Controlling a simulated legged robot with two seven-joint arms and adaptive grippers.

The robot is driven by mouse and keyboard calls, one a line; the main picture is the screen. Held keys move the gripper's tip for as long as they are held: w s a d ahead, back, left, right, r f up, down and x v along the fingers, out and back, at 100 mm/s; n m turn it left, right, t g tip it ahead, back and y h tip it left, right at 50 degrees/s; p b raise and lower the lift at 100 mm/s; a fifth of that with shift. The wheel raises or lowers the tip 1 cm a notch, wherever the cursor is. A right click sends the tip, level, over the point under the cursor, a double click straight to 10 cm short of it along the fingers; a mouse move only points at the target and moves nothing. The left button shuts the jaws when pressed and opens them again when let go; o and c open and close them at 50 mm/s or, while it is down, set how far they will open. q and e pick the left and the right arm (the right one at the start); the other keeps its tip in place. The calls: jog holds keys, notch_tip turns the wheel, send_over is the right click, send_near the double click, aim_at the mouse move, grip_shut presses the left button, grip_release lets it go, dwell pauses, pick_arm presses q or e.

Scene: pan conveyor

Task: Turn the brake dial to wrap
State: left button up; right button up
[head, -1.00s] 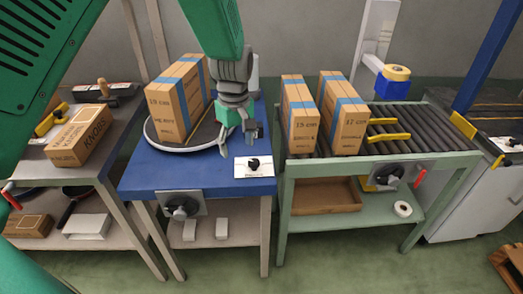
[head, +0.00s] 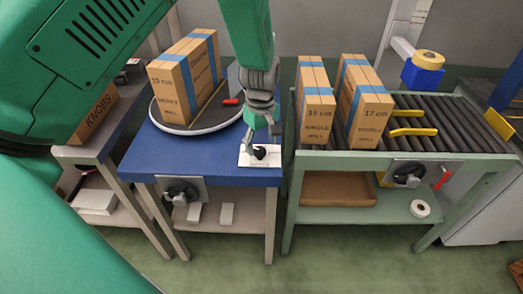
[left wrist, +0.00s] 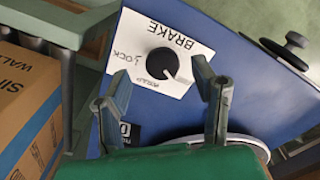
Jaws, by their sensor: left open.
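The brake dial (head: 260,153) is a black knob on a white plate at the front right corner of the blue table (head: 215,170). In the left wrist view the dial (left wrist: 162,63) sits on the plate (left wrist: 165,40) lettered BRAKE, LOCK and WRAP. A small white mark shows at the knob's lower right edge; which word it indicates is unclear. My left gripper (head: 262,135) is just above the dial, pointing down. In the left wrist view its open fingers (left wrist: 158,85) are spread to either side of the dial, apart from it. My right gripper is out of view.
A tall carton (head: 175,92) stands on the round turntable (head: 205,128) behind the dial. Two cartons (head: 316,115) (head: 370,118) stand on the roller conveyor (head: 455,125) close to the right. Another knob (head: 180,192) is on the blue table's front.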

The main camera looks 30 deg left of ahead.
pick_arm(q)
notch_tip(320, 180, down, 2)
jog(key=shift+s, duration=0.1)
jog(key=shift+f, duration=0.25)
jog(key=shift+a+f, duration=0.15)
jog(key=shift+a, duration=0.05)
jog(key=c, duration=1.2)
jog(key=shift+o, duration=0.2)
jog(key=shift+d, duration=0.1)
